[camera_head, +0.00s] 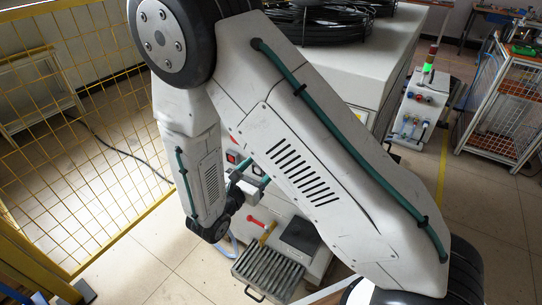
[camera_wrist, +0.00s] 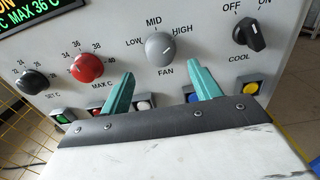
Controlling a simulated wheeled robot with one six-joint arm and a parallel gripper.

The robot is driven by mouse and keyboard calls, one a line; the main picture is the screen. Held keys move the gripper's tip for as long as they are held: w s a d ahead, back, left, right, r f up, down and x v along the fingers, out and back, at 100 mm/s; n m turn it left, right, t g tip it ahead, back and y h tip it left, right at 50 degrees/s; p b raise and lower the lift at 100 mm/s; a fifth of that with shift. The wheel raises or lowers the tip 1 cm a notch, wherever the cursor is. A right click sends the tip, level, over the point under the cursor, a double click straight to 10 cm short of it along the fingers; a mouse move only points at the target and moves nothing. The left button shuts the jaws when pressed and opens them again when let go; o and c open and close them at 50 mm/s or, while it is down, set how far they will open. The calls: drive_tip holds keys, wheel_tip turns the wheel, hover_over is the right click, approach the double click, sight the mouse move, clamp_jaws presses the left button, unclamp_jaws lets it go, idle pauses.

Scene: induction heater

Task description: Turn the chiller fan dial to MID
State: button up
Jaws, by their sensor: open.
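The chiller fan dial (camera_wrist: 161,48) is a round grey knob on the light panel, labelled FAN below, with LOW, MID and HIGH around its top. I cannot tell which mark it points to. My gripper (camera_wrist: 160,76) has two teal fingers, apart and empty, below the dial with one finger toward each side of it. I cannot tell how far the tips are from the panel. In the head view my arm hides most of the panel, and the dial does not show there.
A red MAX C dial (camera_wrist: 86,67) and black SET C dial (camera_wrist: 33,82) lie left of the fan dial. The black COOL switch (camera_wrist: 251,36) is to the right. Several push buttons line the panel below. A yellow mesh fence (camera_head: 75,140) stands at left.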

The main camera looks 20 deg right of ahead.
drive_tip(key=x, duration=0.6)
drive_tip(key=shift+d, duration=0.2)
drive_tip(key=shift+w, duration=0.1)
drive_tip(key=c, duration=1)
